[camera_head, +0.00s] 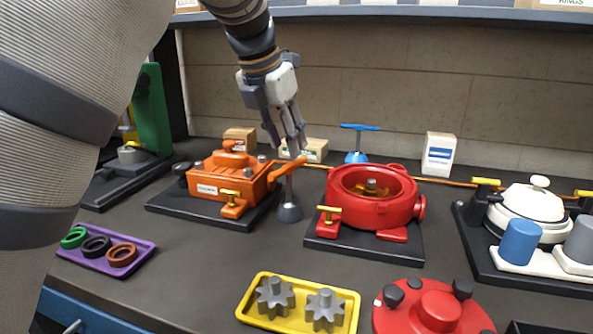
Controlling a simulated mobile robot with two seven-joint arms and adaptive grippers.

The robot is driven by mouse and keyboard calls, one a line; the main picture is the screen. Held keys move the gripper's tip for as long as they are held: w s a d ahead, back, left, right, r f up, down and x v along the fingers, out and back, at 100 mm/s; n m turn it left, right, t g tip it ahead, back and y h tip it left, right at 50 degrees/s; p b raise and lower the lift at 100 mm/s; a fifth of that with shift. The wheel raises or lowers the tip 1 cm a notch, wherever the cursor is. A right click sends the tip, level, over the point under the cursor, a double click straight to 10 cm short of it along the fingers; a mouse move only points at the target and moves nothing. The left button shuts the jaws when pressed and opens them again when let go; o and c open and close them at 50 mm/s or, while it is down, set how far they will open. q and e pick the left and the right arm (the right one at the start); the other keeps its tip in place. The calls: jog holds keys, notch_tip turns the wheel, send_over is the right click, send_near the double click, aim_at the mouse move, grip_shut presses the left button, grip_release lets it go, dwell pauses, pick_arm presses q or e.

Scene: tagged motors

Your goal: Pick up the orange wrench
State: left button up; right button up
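The orange wrench (288,170) stands upright near the middle, between the orange motor and the red motor. It has an orange cross handle on top, a grey shaft and a round dark grey foot (289,212) on the table. My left gripper (288,149) points down from above, its fingertips just over the orange handle. A gap shows between its fingers, and nothing is seen held. Whether the fingertips touch the handle cannot be told. My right gripper is out of view.
An orange motor (222,178) on a black base is left of the wrench, a red motor (372,197) right. A blue T-handled tool (357,156) and boxes stand behind. A yellow gear tray (252,318) and purple ring tray (142,262) are in front. Bare table lies between.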

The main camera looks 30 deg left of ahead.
aim_at(290, 170)
pick_arm(q)
jog(key=x, duration=0.7)
jog(key=s+x, duration=0.1)
jog(key=x, duration=0.2)
jog(key=shift+a+f, duration=0.1)
jog(key=shift+f, duration=0.3)
grip_shut()
jog(key=shift+r, duration=0.1)
